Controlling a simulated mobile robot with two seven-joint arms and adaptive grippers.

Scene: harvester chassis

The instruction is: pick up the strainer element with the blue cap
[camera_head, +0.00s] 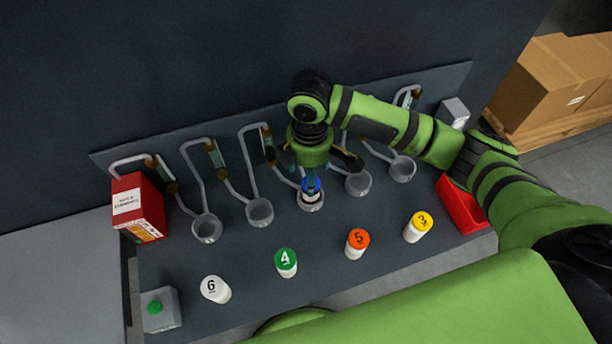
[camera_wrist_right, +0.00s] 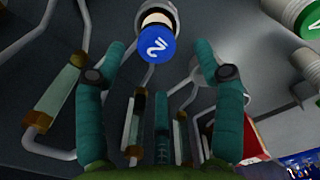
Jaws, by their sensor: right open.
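The strainer element with the blue cap (camera_head: 310,186) sits upright in a round cup of the piping, near the middle of the panel. In the right wrist view its blue cap (camera_wrist_right: 155,43) shows a white 2, with a pale body behind it in a grey cup (camera_wrist_right: 171,12). My right gripper (camera_head: 313,174) is above the blue cap. In the right wrist view its teal fingers (camera_wrist_right: 160,52) are spread apart, with the cap beyond and between their tips. The fingers partly cover the cap in the head view. My left gripper is not in view.
Several empty cups, such as this one (camera_head: 260,211), flank the blue cap. White (camera_head: 216,289), green (camera_head: 286,262), orange (camera_head: 357,242) and yellow (camera_head: 419,226) capped elements stand in front. A red box (camera_head: 138,207) is left, a red bin (camera_head: 462,205) right. Bent pipes rise close to my gripper.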

